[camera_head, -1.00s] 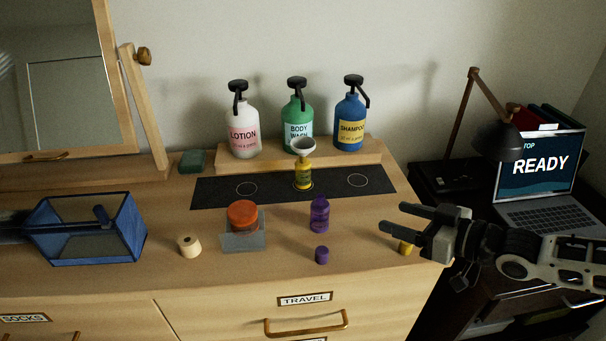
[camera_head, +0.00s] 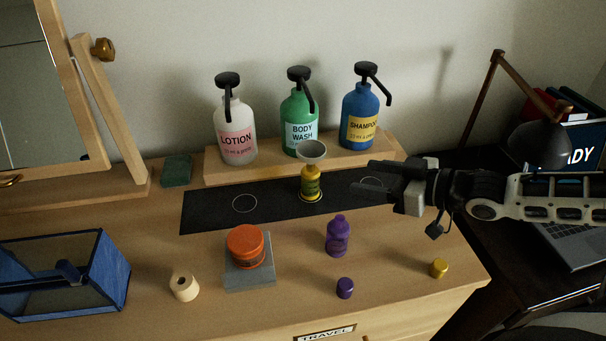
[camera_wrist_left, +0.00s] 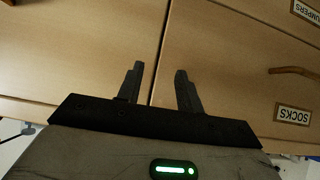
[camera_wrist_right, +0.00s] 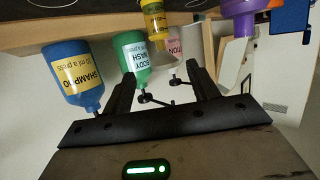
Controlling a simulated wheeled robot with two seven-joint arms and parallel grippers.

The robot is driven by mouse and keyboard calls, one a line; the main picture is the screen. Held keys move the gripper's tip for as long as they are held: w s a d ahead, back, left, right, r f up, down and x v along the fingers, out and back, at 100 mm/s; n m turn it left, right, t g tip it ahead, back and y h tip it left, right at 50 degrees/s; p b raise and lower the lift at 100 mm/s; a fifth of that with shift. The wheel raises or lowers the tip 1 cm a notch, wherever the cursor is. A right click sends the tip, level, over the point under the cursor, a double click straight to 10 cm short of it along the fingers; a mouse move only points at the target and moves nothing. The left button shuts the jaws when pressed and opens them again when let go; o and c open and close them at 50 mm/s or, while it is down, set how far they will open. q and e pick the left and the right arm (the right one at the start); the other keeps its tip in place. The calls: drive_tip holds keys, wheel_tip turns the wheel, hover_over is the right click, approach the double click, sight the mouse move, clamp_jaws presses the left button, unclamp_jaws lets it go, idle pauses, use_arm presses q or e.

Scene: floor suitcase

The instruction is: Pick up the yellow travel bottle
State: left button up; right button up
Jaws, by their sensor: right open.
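The yellow travel bottle (camera_head: 312,182) stands upright on the black mat (camera_head: 210,212), in the middle circle, with a grey funnel (camera_head: 312,150) in its neck. My right gripper (camera_head: 366,177) is open and empty to the right of the bottle, its fingers pointing left towards it with a gap between. In the right wrist view, which is upside down, the bottle (camera_wrist_right: 153,20) shows beyond the fingertips (camera_wrist_right: 163,62). My left gripper (camera_wrist_left: 159,70) is open and empty, in front of the drawer fronts.
Lotion (camera_head: 236,135), body wash (camera_head: 299,125) and shampoo (camera_head: 360,115) pump bottles stand on a wooden riser behind. In front are a purple bottle (camera_head: 338,237), purple cap (camera_head: 345,288), yellow cap (camera_head: 439,268), orange jar (camera_head: 246,246) and beige piece (camera_head: 183,287). A blue-edged bag (camera_head: 115,275) lies left.

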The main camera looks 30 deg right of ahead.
drive_tip(key=b, duration=0.7)
approach(314, 171)
drive_tip(key=w+a, duration=0.2)
drive_tip(key=w, duration=0.1)
drive_tip(key=shift+x, duration=0.8)
drive_tip(key=shift+w+a+f, duration=0.35)
drive_tip(key=shift+w, duration=0.1)
drive_tip(key=x, duration=0.3)
drive_tip(key=shift+w+f, duration=0.25)
drive_tip(key=shift+f, duration=0.15)
drive_tip(key=shift+w+a+f, duration=0.2)
drive_tip(key=shift+w+a, duration=0.05)
drive_tip(key=shift+w, duration=0.15)
drive_tip(key=c, duration=1.1)
use_arm(q)
drive_tip(key=f, duration=0.1)
drive_tip(key=d+f, duration=0.1)
drive_tip(key=f, duration=0.1)
drive_tip(key=shift+s+d+f+h, duration=0.15)
drive_tip(key=shift+s+d+h, duration=0.05)
drive_tip(key=shift+s+h, duration=0.1)
use_arm(e)
drive_tip(key=shift+c, duration=0.2)
use_arm(q)
drive_tip(key=shift+t, duration=0.3)
use_arm(e)
drive_tip(key=shift+r, duration=0.1)
